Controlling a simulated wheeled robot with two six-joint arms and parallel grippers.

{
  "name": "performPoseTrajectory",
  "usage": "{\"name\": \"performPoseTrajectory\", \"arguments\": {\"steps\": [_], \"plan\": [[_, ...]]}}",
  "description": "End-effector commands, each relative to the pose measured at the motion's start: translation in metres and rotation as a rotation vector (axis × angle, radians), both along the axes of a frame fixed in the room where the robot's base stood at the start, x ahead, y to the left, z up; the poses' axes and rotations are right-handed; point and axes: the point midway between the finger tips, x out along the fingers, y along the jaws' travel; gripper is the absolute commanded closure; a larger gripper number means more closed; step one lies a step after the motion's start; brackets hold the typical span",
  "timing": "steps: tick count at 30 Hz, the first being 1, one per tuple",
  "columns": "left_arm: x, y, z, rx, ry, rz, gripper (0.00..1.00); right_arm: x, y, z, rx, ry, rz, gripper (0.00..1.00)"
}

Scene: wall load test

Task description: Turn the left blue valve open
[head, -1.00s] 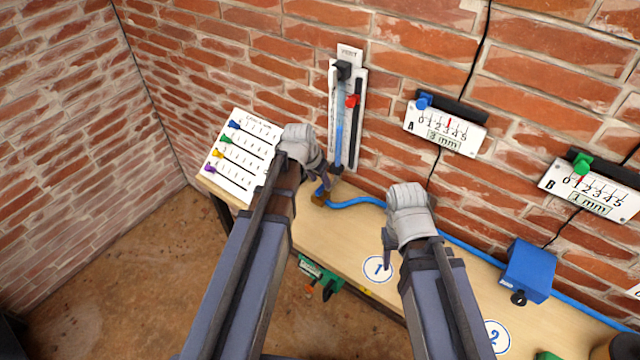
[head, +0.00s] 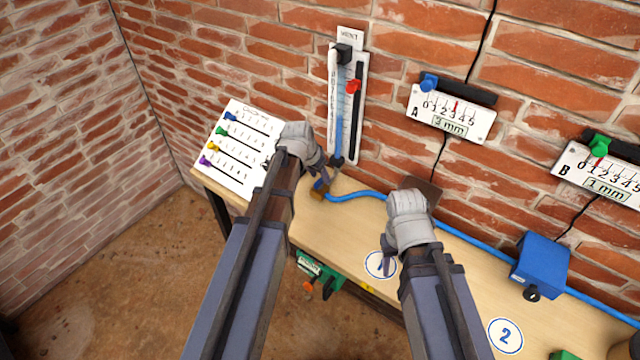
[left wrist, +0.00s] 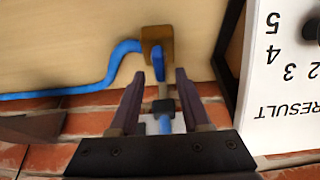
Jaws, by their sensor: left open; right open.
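A brass valve block (head: 319,193) sits on the bench at the foot of the tube panel, with a blue hose running from it. The left wrist view shows the brass block (left wrist: 157,42) with a blue part (left wrist: 157,66), likely the valve handle, just ahead of the fingers. My right gripper (head: 388,262) is open and empty above the bench's number 1 disc.
The upright tube panel (head: 346,110) with a red slider stands on the brick wall behind. A white slider board (head: 235,145) is left of my left gripper. Gauge A (head: 450,115) and gauge B (head: 600,178) hang right. A blue box (head: 540,262) sits on the hose line.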

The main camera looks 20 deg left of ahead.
Motion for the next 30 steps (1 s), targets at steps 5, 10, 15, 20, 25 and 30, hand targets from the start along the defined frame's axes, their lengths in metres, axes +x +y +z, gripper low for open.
{"name": "performPoseTrajectory", "arguments": {"steps": [5,10,15,20,25,30], "plan": [[0.0046,-0.0018,-0.0125,0.000,0.000,0.000,0.53,0.0000,0.0000,-0.0125,0.000,0.000,0.000,0.50],[0.0045,-0.0020,-0.0112,0.000,0.000,0.000,0.53,0.0000,0.0001,-0.0112,0.000,0.000,0.000,0.50],[0.0045,-0.0019,-0.0112,0.000,0.000,0.000,0.64,0.0000,0.0001,-0.0112,0.000,0.000,0.000,0.50],[0.0044,-0.0019,-0.0112,0.000,0.000,0.000,0.82,0.0000,0.0001,-0.0112,0.000,0.000,0.000,0.50],[0.0044,-0.0019,-0.0112,0.000,0.000,0.000,1.00,0.0000,0.0000,-0.0113,0.000,0.000,0.000,0.50],[0.0043,-0.0019,-0.0113,0.000,0.000,0.000,1.00,0.0000,0.0000,-0.0113,0.000,0.000,0.000,0.50]]}}
